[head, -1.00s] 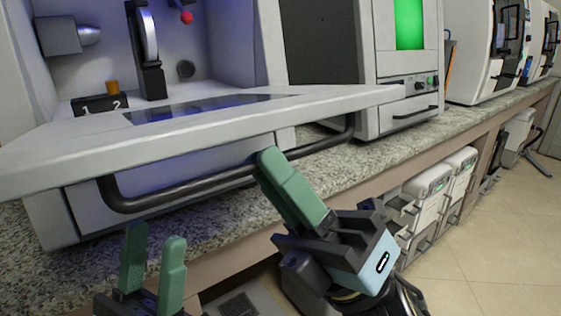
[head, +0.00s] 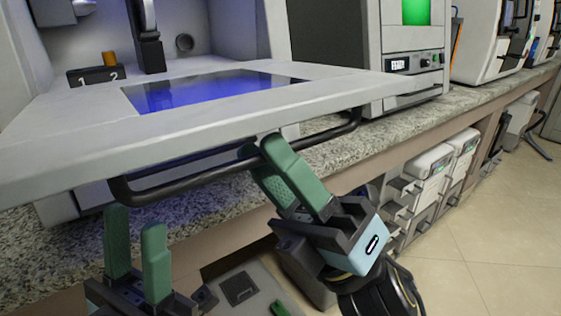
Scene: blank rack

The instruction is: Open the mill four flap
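The mill's flap (head: 75,135) is a pale grey panel with a dark glass window (head: 215,90). It is swung down, close to level, in front of the open machine chamber. A black bar handle (head: 170,187) runs along its front underside. My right gripper (head: 260,150) is at the middle of this handle, with one green finger in front and the other partly hidden behind. Whether the fingers clamp the bar is unclear. My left gripper (head: 137,220) is open and empty, its fingers apart, below the flap's left part. No readable number on the machine shows.
A speckled counter (head: 325,160) runs under the machines. A block marked 1 and 2 (head: 95,75) sits in the chamber. A machine with a green screen (head: 416,12) stands to the right. White drawer units (head: 428,165) are under the counter; the tiled floor (head: 480,240) is clear.

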